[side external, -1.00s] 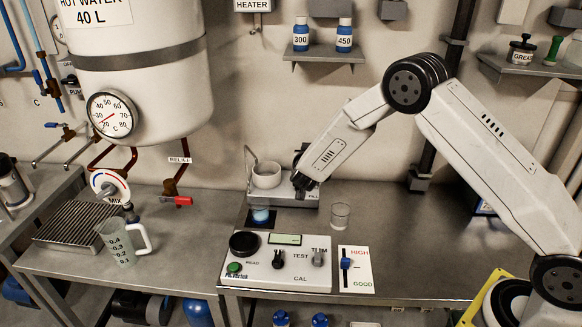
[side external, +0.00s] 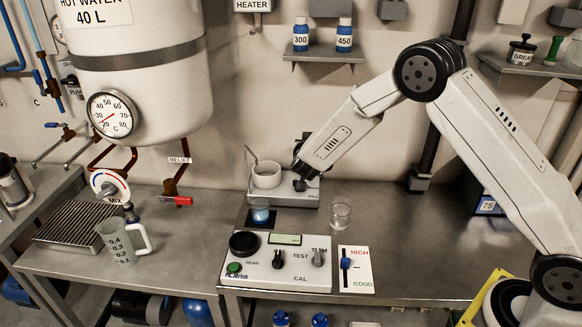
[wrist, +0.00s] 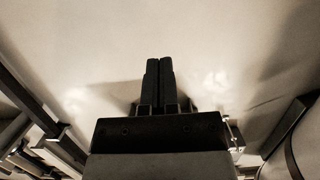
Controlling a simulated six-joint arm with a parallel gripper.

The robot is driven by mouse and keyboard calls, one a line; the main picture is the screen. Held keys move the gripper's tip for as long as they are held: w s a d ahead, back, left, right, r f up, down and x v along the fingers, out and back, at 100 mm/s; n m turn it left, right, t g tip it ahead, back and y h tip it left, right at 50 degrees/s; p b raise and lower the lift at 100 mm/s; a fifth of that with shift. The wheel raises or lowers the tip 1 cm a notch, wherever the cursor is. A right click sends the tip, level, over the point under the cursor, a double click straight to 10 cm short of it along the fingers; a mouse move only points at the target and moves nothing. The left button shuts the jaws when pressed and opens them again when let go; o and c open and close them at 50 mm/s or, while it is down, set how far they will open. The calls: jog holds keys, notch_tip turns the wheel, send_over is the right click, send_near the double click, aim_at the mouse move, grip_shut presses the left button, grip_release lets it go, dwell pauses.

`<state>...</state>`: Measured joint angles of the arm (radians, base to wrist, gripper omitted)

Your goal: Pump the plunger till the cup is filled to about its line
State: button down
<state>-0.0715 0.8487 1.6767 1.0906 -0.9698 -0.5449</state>
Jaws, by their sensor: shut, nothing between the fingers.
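A pale cup (side external: 267,176) stands on the grey pump block (side external: 287,200) at the back of the bench, with a thin bent spout beside it. Its fill level and line cannot be made out. The dark plunger knob (side external: 300,185) rises from the block just right of the cup. My gripper (side external: 299,169) is just above the knob and right of the cup; any small gap to the knob is hard to judge. In the wrist view its two black fingers (wrist: 160,62) are shut together with nothing between them, against the pale wall; cup and plunger are out of that view.
A clear glass (side external: 340,214) stands right of the pump block. A blue-topped vial (side external: 260,215) sits in front of it, behind the meter panel (side external: 277,264). A measuring jug (side external: 122,242) stands at the left. The bench at right is mostly clear.

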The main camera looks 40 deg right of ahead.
jog(key=shift+w+d, duration=0.1)
jog(key=x, duration=1)
notch_tip(320, 180, down, 2)
jog(key=shift+f, duration=1.05)
jog(key=shift+f, duration=0.1)
